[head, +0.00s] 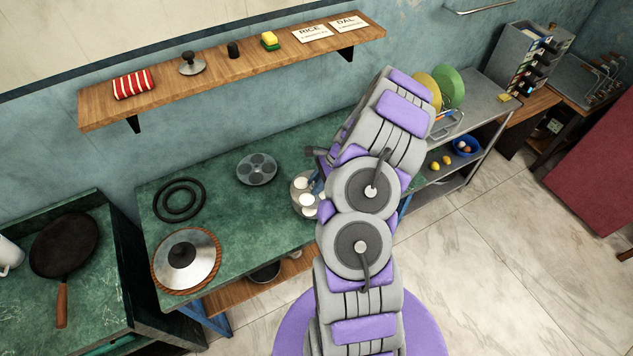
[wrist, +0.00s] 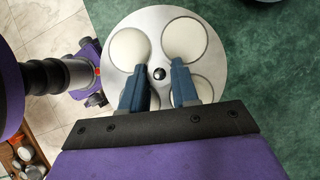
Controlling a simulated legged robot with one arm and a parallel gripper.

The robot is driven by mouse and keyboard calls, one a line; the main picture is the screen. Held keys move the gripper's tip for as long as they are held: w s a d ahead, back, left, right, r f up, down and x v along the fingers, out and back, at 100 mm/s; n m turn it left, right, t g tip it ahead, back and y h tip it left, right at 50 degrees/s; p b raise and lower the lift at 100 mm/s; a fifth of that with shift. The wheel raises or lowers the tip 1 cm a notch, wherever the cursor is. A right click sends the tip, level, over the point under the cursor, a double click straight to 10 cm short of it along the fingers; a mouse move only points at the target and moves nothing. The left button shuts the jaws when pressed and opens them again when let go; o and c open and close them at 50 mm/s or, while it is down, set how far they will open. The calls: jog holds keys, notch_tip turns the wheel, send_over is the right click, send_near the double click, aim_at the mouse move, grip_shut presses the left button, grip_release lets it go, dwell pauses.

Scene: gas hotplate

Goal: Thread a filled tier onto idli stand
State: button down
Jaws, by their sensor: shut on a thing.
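The filled tier (head: 299,183) is a round metal plate with white-filled cups, seen over the right part of the green table and partly hidden by my arm. In the wrist view the filled tier (wrist: 205,85) lies below my gripper (wrist: 159,72). The blue fingers stand on either side of its dark, shiny centre, shut on the tier; the exact contact is unclear. In the head view my gripper (head: 318,183) is mostly hidden. A grey round plate with empty cups (head: 257,169), seemingly the idli stand, rests on the table left of the filled tier. I cannot make out its post.
A wall shelf (head: 205,75) hangs behind. A skillet (head: 64,246) is at far left, and a metal rack (head: 480,110) is at right.

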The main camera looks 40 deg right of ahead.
jog(key=shift+f, duration=1.05)
jog(key=c, duration=0.8)
grip_release()
jog(key=v, duration=1.7)
jog(key=shift+d+r+p, duration=0.1)
jog(key=shift+p, duration=0.3)
jog(key=shift+w, duration=0.1)
